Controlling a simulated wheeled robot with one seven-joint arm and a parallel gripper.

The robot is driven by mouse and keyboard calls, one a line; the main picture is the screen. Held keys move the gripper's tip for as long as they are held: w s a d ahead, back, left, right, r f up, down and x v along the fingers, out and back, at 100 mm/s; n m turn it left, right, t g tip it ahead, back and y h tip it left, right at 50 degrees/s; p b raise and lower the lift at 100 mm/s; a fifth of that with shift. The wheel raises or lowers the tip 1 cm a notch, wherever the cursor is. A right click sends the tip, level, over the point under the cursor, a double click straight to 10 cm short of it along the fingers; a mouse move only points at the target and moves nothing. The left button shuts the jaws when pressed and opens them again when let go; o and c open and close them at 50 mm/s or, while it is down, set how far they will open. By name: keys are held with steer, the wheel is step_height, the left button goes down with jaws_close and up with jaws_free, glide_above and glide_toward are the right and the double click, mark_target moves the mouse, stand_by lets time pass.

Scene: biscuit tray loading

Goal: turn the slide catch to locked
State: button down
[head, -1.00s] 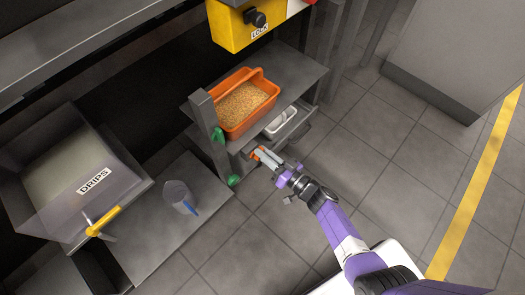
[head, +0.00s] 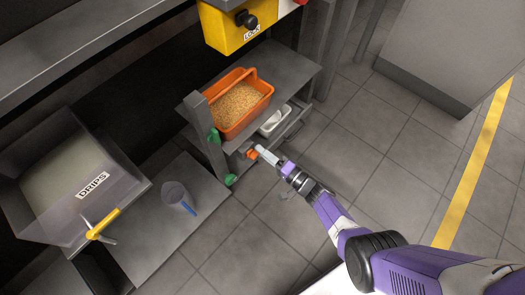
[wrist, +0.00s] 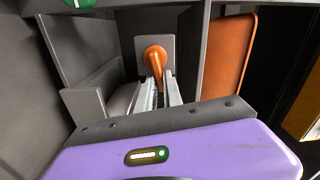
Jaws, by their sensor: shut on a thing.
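The orange slide catch (head: 252,154) sits low under the shelf, beside the grey post. In the wrist view its round orange boss (wrist: 155,54) is on a grey plate (wrist: 142,45), with a short lever pointing down toward my fingers. My gripper (head: 260,151) reaches it from the lower right. In the wrist view my gripper (wrist: 161,82) has its two grey fingers close together on the lever, which they partly hide. No lock marking beside the catch is readable.
An orange tub (head: 256,76) of grain stands on the shelf above, with a white tray (head: 272,124) below it. Green knobs (head: 231,180) are on the post at left. Open floor lies to the right.

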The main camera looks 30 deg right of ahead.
steer(key=shift+f+m, duration=0.35)
steer(key=shift+m, duration=0.65)
steer(key=c, duration=1.5)
jaws_free()
steer(key=shift+p+v, duration=1.1)
steer(key=shift+v, duration=2.85)
